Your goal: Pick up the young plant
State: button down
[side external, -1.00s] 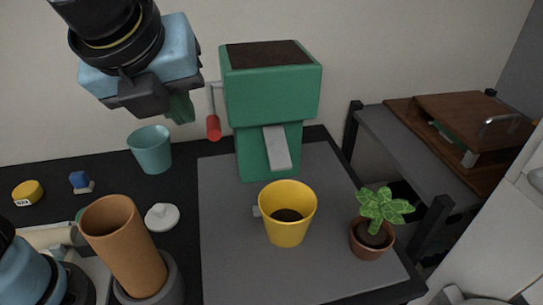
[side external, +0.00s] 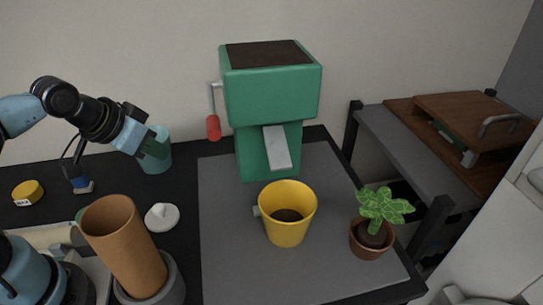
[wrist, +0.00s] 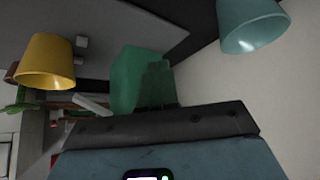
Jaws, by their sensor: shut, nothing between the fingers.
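The young plant (side external: 383,208) has broad green leaves and stands upright in a small terracotta pot (side external: 369,243) at the right front of the grey mat. At the left edge of the wrist view, green leaves (wrist: 16,108) show, partly cut off. My gripper (side external: 158,150) is at the back left, in front of or beside the teal cup; I cannot tell if they touch. It is far from the plant, with the yellow pot and the green machine between. Its greenish fingers (wrist: 158,82) look shut and empty in the wrist view.
A yellow pot (side external: 287,220) with dark contents stands left of the plant. A green machine (side external: 270,100) with a red-handled crank stands behind. The teal cup (side external: 161,160), a white lid (side external: 162,216) and a tall brown cylinder (side external: 120,245) are left. A grey shelf (side external: 415,150) lies right.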

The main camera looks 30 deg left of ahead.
jog(key=c, duration=1.8)
grip_release()
jog(key=shift+c, duration=0.2)
jog(key=o, duration=0.9)
